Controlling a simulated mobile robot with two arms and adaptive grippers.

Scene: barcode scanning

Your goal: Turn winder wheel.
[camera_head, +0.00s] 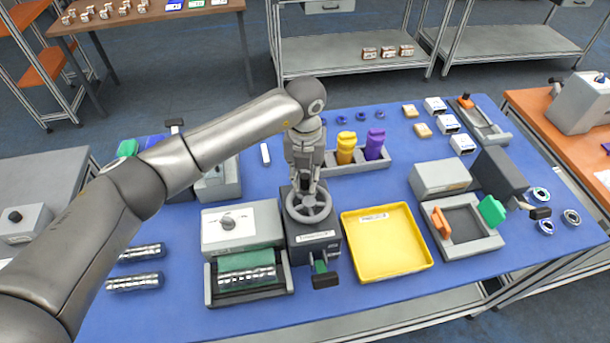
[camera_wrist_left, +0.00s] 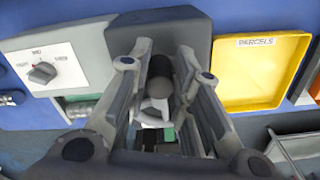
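The winder wheel (camera_head: 308,206) is a grey spoked wheel on top of a dark grey winder box (camera_head: 318,247) near the middle of the blue table. My left gripper (camera_head: 305,189) points down right at the wheel's far rim. In the left wrist view, the two fingers of my left gripper (camera_wrist_left: 165,60) stand apart, with a dark rounded piece (camera_wrist_left: 160,68) between them. Whether they touch it or grip it is not clear. The fingers hide part of the wheel in that view. My right gripper does not show.
A yellow parcels tray (camera_head: 388,243) lies right of the winder. A light grey box with a knob (camera_head: 240,228) stands left of it, behind a tray with a green sheet (camera_head: 247,262). A rack (camera_head: 360,160) with yellow and purple bottles is behind.

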